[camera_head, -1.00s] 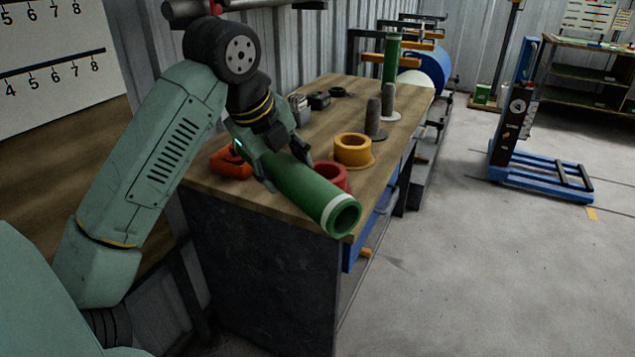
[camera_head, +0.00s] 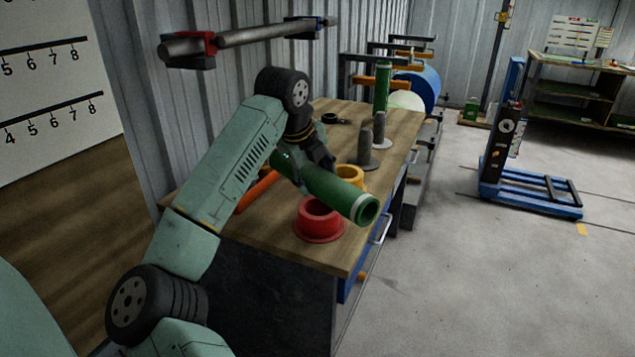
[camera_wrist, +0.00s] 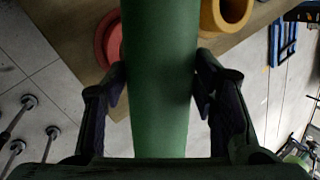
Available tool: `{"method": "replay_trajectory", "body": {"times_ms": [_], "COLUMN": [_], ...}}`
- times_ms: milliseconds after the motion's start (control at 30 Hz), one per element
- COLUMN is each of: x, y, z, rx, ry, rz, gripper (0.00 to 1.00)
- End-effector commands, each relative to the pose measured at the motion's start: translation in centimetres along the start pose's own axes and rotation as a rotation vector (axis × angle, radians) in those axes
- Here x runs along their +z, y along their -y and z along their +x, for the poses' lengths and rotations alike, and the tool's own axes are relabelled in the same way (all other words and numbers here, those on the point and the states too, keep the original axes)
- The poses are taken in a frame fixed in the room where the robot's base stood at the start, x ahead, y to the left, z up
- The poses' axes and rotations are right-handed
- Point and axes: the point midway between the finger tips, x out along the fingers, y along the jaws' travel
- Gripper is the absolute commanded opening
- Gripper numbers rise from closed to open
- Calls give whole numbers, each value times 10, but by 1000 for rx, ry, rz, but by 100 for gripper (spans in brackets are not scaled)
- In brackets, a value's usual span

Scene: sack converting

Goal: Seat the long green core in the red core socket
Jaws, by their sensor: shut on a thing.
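The long green core (camera_head: 335,190) is a hollow tube with a white band near its open end. My gripper (camera_head: 305,175) is shut on it and holds it above the bench, tilted, its open end toward the lower right. In the wrist view the green core (camera_wrist: 160,80) runs between both fingers (camera_wrist: 160,95). The red core socket (camera_head: 319,220) is a flanged ring near the bench's front edge, empty, below and left of the core's open end. It also shows partly in the wrist view (camera_wrist: 106,42), left of the core.
A yellow socket (camera_head: 349,176) stands just behind the core, partly hidden by it. Grey posts (camera_head: 366,148) stand farther back, and another green core (camera_head: 382,88) stands upright at the far end. An orange object (camera_head: 256,190) lies beside my arm. The bench's near corner (camera_head: 335,262) is bare.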

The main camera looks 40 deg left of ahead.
Motion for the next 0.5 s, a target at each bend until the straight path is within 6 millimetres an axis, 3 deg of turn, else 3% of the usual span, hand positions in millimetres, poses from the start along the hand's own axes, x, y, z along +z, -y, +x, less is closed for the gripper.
{"method": "replay_trajectory", "body": {"times_ms": [100,300,500], "x": [3,-1,-2], "y": [12,-2,-4], "z": [7,32,37], "rx": [0,-1,-2], "ry": [-2,0,1], "rz": [2,2,2], "gripper": [8,8,8]}}
